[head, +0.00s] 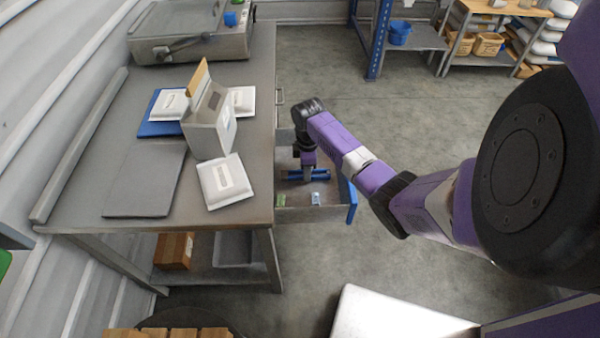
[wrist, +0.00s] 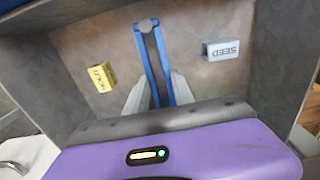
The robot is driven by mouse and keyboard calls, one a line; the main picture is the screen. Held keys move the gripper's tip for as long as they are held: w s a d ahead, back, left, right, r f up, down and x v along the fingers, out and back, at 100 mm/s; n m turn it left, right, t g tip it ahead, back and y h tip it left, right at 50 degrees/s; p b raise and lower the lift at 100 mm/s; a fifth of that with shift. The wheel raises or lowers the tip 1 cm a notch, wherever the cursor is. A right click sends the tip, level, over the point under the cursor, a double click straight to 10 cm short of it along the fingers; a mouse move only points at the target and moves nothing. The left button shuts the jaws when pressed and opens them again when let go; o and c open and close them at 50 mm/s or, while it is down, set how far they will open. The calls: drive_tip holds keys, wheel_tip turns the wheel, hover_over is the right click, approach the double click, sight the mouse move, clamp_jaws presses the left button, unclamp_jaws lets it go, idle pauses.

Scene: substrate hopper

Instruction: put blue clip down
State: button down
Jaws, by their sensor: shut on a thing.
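The blue clip (head: 320,174) shows in the head view as a blue bar on both sides of my gripper (head: 306,178), within the open drawer (head: 322,214). In the wrist view the clip (wrist: 140,48) is a long two-legged blue piece with a grey end, pointing away from me. My gripper's two pale fingers (wrist: 162,92) are shut on it, one on each side. The drawer floor (wrist: 190,75) lies right behind the clip; I cannot tell whether the clip touches it.
A yellow lettered block (wrist: 101,77) and a grey SEED block (wrist: 221,49) lie in the drawer on either side of the clip. The drawer has a blue front (head: 352,203). The workbench (head: 251,150) above holds white packets and an open box (head: 209,130).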

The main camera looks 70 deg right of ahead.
drive_tip(key=shift+w+a+r, duration=0.1)
drive_tip(key=shift+w+a, duration=0.25)
drive_tip(key=shift+w, duration=0.5)
drive_tip(key=shift+w+a+f, duration=0.1)
drive_tip(key=shift+w+f, duration=0.15)
drive_tip(key=shift+f, duration=0.45)
drive_tip(key=shift+f, duration=0.2)
drive_tip(key=c, duration=1.1)
unclamp_jaws()
drive_tip(key=shift+r, duration=0.1)
